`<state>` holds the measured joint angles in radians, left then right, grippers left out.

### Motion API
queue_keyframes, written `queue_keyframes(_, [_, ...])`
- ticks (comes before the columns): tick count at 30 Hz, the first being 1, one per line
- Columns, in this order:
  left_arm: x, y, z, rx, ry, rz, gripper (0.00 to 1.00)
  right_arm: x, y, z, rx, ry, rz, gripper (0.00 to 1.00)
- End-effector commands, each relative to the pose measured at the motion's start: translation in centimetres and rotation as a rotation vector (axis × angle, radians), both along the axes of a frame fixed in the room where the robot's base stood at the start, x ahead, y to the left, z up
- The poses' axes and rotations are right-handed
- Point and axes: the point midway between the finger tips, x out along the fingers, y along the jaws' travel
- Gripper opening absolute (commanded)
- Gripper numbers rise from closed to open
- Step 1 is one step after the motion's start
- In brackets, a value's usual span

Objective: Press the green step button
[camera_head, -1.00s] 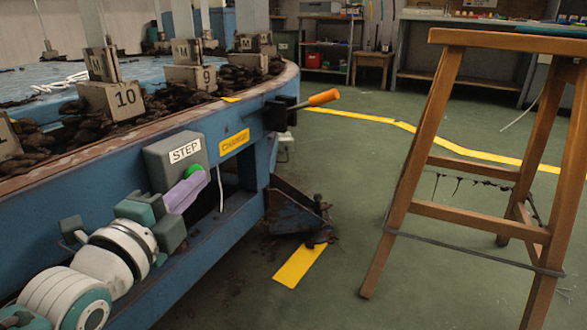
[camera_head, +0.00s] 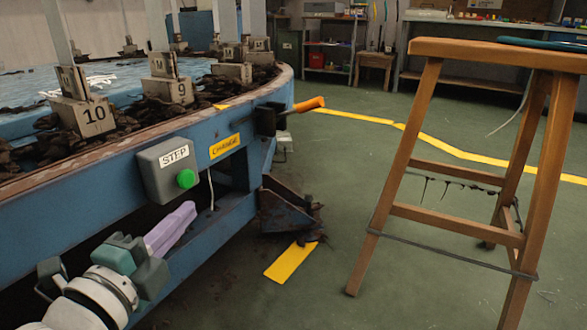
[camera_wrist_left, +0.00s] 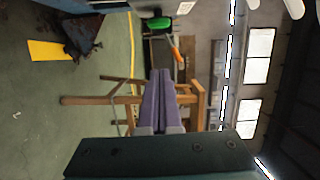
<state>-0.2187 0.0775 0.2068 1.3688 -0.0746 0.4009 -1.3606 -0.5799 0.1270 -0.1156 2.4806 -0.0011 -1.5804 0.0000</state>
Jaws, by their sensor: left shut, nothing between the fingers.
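The green step button (camera_head: 186,178) sits on a grey box (camera_head: 163,170) labelled STEP, on the side of the blue round machine. In the left wrist view the green button (camera_wrist_left: 157,23) shows at the top, beyond the fingertips. My left gripper (camera_head: 188,212) has lilac fingers, shut and empty. In the head view it is below the button and apart from it. The shut fingers also show in the left wrist view (camera_wrist_left: 161,80). My right gripper is not in view.
A yellow CHANGE label (camera_head: 225,146) and an orange-tipped lever (camera_head: 308,104) are right of the box. A wooden stool (camera_head: 455,213) stands on the right. Numbered blocks (camera_head: 85,115) and dark piles lie on the machine's top. Green floor between machine and stool is mostly clear.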

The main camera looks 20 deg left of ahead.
Motion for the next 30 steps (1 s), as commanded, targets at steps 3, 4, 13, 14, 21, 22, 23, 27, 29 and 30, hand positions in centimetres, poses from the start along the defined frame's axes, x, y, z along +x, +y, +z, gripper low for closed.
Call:
queue_keyframes(3, [-2.3,-0.3,0.4,0.001,0.002,0.001,0.0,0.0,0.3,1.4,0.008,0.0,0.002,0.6])
queue_keyframes(4, [-2.7,-0.4,0.3,0.001,0.003,0.001,0.0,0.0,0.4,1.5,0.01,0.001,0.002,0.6])
queue_keyframes(13, [-4.6,-0.8,0.1,0.0,-0.001,-0.001,0.0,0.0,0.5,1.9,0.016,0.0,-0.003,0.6])
queue_keyframes(14, [-4.6,-0.8,0.0,0.0,-0.001,-0.001,0.0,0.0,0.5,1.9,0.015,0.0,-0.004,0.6])
queue_keyframes(21, [-4.6,-0.8,0.0,0.0,-0.001,-0.001,0.0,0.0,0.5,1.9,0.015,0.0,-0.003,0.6])
queue_keyframes(22, [-4.6,-0.8,0.0,0.0,-0.001,-0.001,0.0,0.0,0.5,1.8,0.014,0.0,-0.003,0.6])
queue_keyframes(23, [-4.6,-0.8,0.0,0.0,-0.001,-0.001,0.0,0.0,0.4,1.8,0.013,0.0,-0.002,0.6])
queue_keyframes(27, [-4.5,-0.8,0.0,0.0,-0.001,-0.001,0.0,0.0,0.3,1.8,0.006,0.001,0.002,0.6])
queue_keyframes(29, [-4.5,-0.8,0.0,0.0,-0.001,-0.001,0.0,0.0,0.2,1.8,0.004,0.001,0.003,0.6])
queue_keyframes(30, [-4.5,-0.8,0.0,0.0,-0.001,-0.001,0.0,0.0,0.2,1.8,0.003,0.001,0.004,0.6])
